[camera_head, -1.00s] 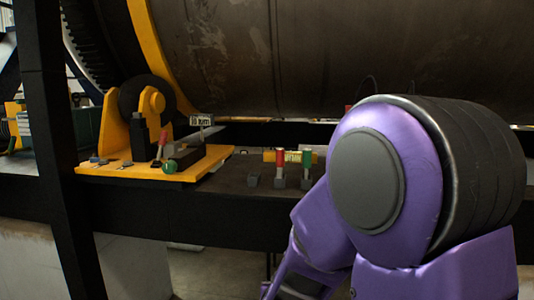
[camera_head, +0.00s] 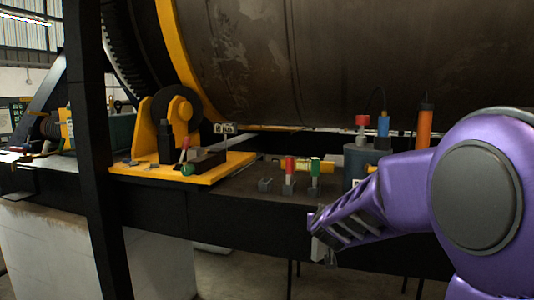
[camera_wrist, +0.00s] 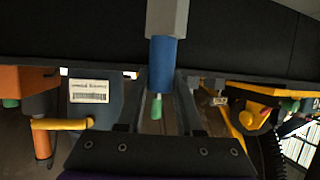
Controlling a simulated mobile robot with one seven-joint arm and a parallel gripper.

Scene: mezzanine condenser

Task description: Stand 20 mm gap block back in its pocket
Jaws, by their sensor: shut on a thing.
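My gripper (camera_wrist: 161,80) is shut on a block with a blue handle (camera_wrist: 163,66) and a light grey body (camera_wrist: 167,18), seen in the wrist view. I cannot read a size on it. In the head view my gripper (camera_head: 322,250) is low, in front of the bench edge, and the block is hard to make out. On the bench stand three small dark pockets. The left one (camera_head: 265,185) looks empty. The middle one holds a red-topped block (camera_head: 290,165) and the right one a green-topped block (camera_head: 314,167).
A yellow plate (camera_head: 225,170) with a roller stand (camera_head: 178,108) is left of the pockets. A grey-blue box (camera_head: 358,160) and an orange cylinder (camera_head: 424,127) stand to the right. A dark post (camera_head: 92,150) rises at left.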

